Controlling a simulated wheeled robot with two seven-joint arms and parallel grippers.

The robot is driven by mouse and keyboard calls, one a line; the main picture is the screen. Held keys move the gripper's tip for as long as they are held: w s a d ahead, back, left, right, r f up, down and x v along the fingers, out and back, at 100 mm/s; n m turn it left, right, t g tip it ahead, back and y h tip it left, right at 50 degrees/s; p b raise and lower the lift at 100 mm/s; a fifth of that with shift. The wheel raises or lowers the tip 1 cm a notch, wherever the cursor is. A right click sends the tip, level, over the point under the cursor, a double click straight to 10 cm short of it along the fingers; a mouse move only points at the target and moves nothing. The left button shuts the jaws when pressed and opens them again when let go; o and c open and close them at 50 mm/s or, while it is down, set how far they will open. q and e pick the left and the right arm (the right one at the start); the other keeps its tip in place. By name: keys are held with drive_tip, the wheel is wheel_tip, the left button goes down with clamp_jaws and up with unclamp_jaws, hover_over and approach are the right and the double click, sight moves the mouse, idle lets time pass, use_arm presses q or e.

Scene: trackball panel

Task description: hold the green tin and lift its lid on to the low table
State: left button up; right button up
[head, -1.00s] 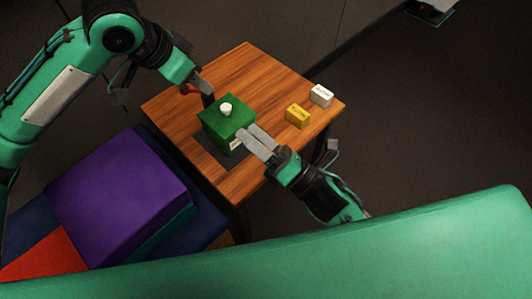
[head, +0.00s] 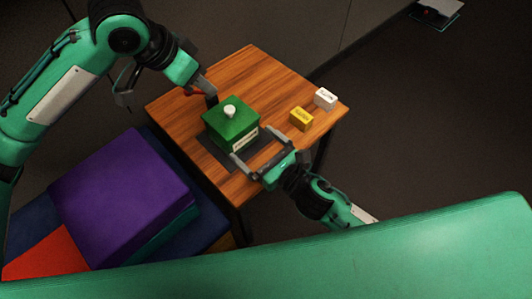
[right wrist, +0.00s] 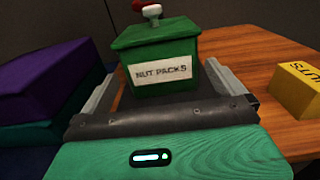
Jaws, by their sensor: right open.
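The green tin (head: 225,128) stands upright on a dark mat on the wooden table (head: 240,70). Its green lid (head: 245,115) is on, with a white knob (head: 230,111) on top. In the right wrist view the tin (right wrist: 183,90) shows a label reading "NUT PACKS". My right gripper (head: 260,143) is open at the tin's labelled front side, its fingers spread to either side; whether they touch it I cannot tell. My left gripper (head: 209,96) is at the tin's far left, close to the lid; its fingers are too small and dark to read.
A yellow box (head: 301,119) and a white box (head: 325,98) stand on the table to the right of the tin. A purple block (head: 120,190) lies left of the table, over blue and red ones. The table's back part is clear.

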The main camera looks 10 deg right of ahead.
drive_tip(key=x, duration=0.9)
drive_tip(key=shift+w+a, duration=0.2)
drive_tip(key=c, duration=0.5)
use_arm(q)
drive_tip(key=shift+o, duration=0.4)
use_arm(e)
drive_tip(key=shift+c, duration=0.9)
use_arm(q)
drive_tip(key=shift+o, duration=0.8)
drive_tip(key=shift+d, duration=0.1)
drive_tip(key=m+g+y, duration=0.2)
drive_tip(key=g+y, duration=0.2)
drive_tip(key=y, duration=0.2)
approach(230, 108)
drive_tip(key=f, duration=0.6)
drive_tip(key=a+f, duration=0.1)
drive_tip(key=f, duration=0.2)
drive_tip(key=shift+s+f, duration=0.15)
drive_tip(key=shift+s, duration=0.2)
